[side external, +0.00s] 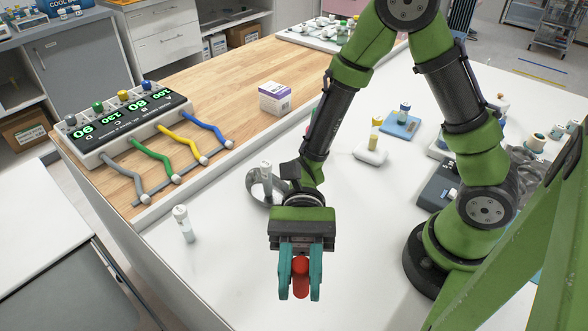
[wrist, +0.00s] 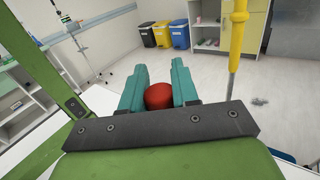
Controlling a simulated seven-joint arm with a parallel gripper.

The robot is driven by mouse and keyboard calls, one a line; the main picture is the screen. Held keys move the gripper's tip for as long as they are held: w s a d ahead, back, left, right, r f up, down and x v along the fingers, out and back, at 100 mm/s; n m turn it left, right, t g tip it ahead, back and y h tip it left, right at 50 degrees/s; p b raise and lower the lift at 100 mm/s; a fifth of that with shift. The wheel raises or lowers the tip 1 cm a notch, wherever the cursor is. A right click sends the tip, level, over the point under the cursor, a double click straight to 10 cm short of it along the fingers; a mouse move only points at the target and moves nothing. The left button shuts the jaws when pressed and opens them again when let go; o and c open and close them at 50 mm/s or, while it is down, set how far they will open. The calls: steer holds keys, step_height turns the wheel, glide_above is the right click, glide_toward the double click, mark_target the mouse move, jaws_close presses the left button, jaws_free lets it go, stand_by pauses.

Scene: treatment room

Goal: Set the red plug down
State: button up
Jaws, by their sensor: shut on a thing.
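The red plug (side external: 300,285) is between the two teal fingers of my gripper (side external: 300,279) in the side external view, near the front of the white table (side external: 215,272). My gripper is shut on it. The plug's lower end shows between the fingertips. I cannot tell how far it is above the table or whether it is over the edge. In the wrist view the plug's rounded red end (wrist: 158,96) shows between the teal fingers (wrist: 158,88).
A white-capped tube (side external: 184,224) stands left of my gripper. A round metal dish (side external: 262,186) is behind it. A monitor box (side external: 120,120) with coloured leads and a small carton (side external: 275,98) stand on the wooden top. A white block with a yellow-topped piece (side external: 370,152) sits farther back.

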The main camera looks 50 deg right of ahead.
step_height(320, 180, down, 10)
steer(key=shift+r, duration=0.15)
stand_by(0.4)
steer(key=o, duration=1)
